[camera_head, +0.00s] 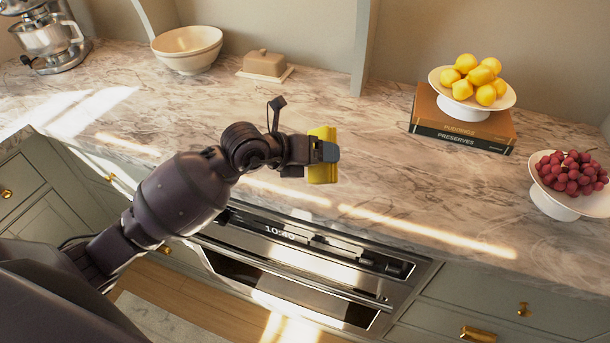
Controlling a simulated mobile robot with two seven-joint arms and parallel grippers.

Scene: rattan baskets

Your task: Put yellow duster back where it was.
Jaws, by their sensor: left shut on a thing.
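The yellow duster (322,174) is in the head view, near the middle, at the end of my left arm. My left gripper (325,152) is shut on it and hides part of its middle. The duster shows above and below the fingers. It appears near the counter's front edge, above the oven; I cannot tell how high it is. My right gripper is not in view.
The marble counter (400,185) is clear in the middle. Books (462,130) carry a stand of lemons (475,82). A white bowl of grapes (565,200) stands at the right. A cream bowl (187,50), a butter dish (264,65) and a mixer (45,35) stand behind. The oven (300,262) is below.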

